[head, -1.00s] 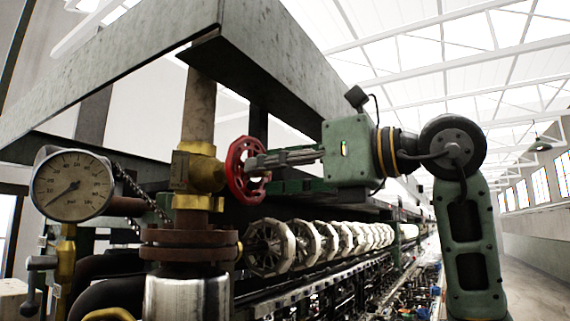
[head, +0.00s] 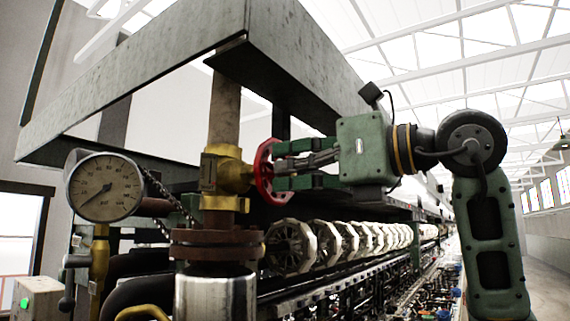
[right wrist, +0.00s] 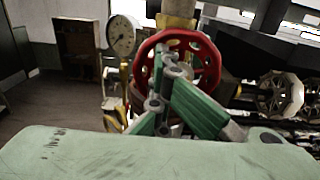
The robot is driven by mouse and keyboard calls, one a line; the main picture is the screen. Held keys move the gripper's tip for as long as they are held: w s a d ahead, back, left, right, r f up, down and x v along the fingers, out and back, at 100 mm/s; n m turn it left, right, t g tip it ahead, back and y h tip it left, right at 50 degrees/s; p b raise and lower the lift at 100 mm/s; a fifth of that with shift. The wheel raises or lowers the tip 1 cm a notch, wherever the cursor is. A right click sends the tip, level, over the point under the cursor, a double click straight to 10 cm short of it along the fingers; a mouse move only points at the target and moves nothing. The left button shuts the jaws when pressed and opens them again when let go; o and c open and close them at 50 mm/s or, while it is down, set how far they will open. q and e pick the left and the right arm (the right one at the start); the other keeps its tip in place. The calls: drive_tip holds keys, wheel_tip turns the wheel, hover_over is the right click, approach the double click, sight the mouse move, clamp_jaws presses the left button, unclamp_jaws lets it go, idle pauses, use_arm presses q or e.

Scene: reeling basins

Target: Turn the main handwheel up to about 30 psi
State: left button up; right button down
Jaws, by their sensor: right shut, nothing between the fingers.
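The red main handwheel (head: 265,171) sits on the brass valve (head: 229,174) of an upright pipe. My right gripper (head: 277,171) comes from the right, its fingertips at the wheel's face. The right wrist view shows the red handwheel (right wrist: 213,62) face-on, with the shut fingers (right wrist: 162,72) in front of its middle. Nothing shows between them; whether they touch the wheel I cannot tell. The pressure gauge (head: 106,187) at the left has its needle pointing lower left, near the low end of the scale. It also shows in the right wrist view (right wrist: 121,36). My left gripper is out of view.
A rusty flange (head: 217,244) lies below the valve. A chain (head: 160,195) hangs between gauge and valve. A row of pale reels (head: 330,240) runs back below my right gripper. A steel beam (head: 130,85) passes overhead. A box with a green button (head: 36,297) stands lower left.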

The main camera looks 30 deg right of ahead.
drive_tip(key=shift+w+d+r, duration=0.15)
drive_tip(key=shift+r, duration=0.05)
drive_tip(key=n, duration=0.9)
drive_tip(key=d+n, duration=0.1)
drive_tip(key=n, duration=0.9)
drive_tip(key=d+n, duration=0.1)
drive_tip(key=n, duration=0.8)
drive_tip(key=shift+f, duration=0.3)
drive_tip(key=c, duration=2.5)
unclamp_jaws()
drive_tip(key=shift+a, duration=0.15)
drive_tip(key=shift+c, duration=0.2)
